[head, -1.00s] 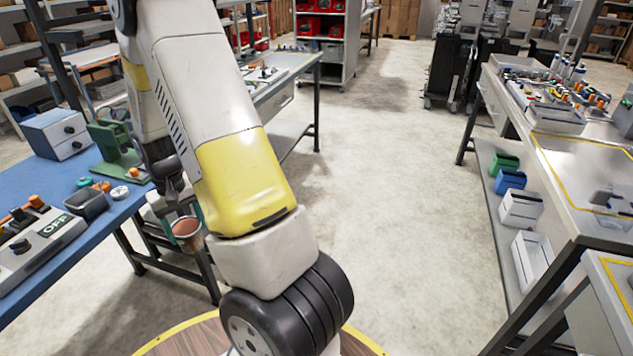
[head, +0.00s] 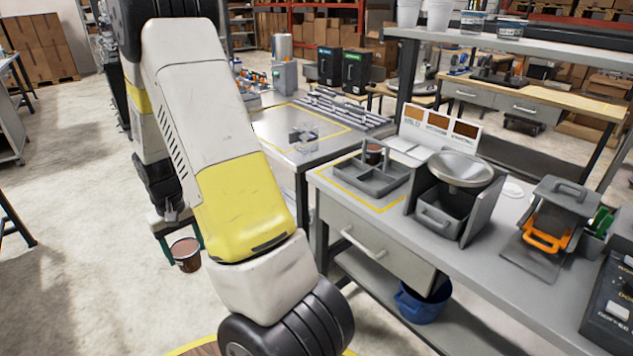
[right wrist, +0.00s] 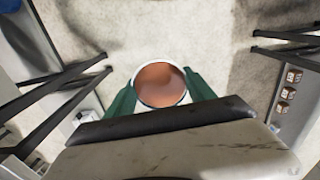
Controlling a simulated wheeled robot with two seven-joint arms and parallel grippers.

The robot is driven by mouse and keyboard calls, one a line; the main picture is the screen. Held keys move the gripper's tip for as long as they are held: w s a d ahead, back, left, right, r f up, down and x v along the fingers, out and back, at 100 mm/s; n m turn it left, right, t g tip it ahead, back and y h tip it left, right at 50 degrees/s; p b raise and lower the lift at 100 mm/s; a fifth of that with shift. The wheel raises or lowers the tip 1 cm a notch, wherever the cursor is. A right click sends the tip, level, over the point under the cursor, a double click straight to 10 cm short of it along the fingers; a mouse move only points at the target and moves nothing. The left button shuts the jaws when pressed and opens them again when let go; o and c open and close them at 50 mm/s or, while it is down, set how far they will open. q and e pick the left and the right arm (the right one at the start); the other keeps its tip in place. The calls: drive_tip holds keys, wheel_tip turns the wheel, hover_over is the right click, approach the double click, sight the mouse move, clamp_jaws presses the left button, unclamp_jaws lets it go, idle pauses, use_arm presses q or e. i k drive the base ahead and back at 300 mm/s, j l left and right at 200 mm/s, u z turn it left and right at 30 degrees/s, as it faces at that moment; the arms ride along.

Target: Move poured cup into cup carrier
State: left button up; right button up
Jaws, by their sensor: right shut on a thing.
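My right gripper (head: 182,242) hangs at the left of the head view, over the open floor. Its green fingers are shut on a cup (head: 186,257) filled with brown liquid. The cup looks about upright, and the right wrist view shows the liquid (right wrist: 160,84) inside its pale rim. The grey cup carrier (head: 346,186) stands on the bench to the right, well apart from the gripper. It has a handle and several compartments. A cup with dark content (head: 374,150) sits in a far compartment. My left gripper is not in view.
Right of the carrier on the grey bench (head: 470,262) are a stand with a metal bowl (head: 461,167) and an orange-handled device (head: 545,237). A sample board (head: 440,128) stands behind. A blue bucket (head: 424,302) is on the lower shelf. Floor at left is clear.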

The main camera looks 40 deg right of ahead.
sight(376, 187)
drive_tip(key=z, duration=1.9)
drive_tip(key=i+j+z, duration=0.1)
drive_tip(key=j+z, duration=0.4)
drive_tip(key=z, duration=0.15)
